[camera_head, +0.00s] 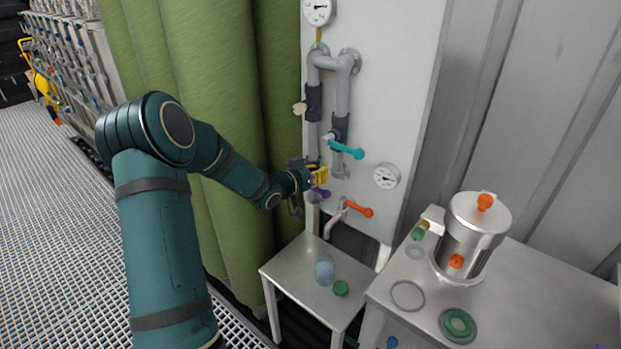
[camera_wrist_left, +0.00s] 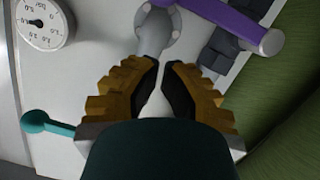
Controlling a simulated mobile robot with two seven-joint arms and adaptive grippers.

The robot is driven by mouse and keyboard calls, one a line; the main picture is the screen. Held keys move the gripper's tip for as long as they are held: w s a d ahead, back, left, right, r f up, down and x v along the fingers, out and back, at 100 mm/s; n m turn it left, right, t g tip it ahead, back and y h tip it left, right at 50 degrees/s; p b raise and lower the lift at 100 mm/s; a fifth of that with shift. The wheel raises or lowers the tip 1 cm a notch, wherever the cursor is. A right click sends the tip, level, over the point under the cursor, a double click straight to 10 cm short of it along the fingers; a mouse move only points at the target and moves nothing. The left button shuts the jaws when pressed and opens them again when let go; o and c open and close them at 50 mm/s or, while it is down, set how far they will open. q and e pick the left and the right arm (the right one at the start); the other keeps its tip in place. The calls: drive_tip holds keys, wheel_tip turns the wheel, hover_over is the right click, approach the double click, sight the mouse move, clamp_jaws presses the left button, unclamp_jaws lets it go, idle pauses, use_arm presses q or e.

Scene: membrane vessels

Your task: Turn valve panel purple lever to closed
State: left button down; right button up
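The valve panel (camera_head: 410,130) stands upright in the middle of the head view. The purple lever (camera_head: 321,192) is low on its left side, just below my left gripper (camera_head: 318,176). In the left wrist view the purple lever (camera_wrist_left: 228,20) lies across the top, beyond the fingertips and to their right, with a grey valve body (camera_wrist_left: 155,32) at its left end. My left gripper (camera_wrist_left: 161,64) has its yellow fingers drawn together at the tips with nothing between them. It appears apart from the lever. My right gripper is not in view.
A teal lever (camera_head: 346,149) and an orange lever (camera_head: 358,208) are close by on the panel. Gauges (camera_head: 387,176) and grey pipes (camera_head: 343,95) are there too. A green curtain (camera_head: 215,90) hangs at left. Below are a small table (camera_head: 290,270) and a steel vessel (camera_head: 470,235).

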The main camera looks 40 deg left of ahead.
use_arm(q)
drive_tip(key=d+p+v, duration=0.1)
drive_tip(key=v, duration=0.9)
drive_tip(key=shift+a+r, duration=0.2)
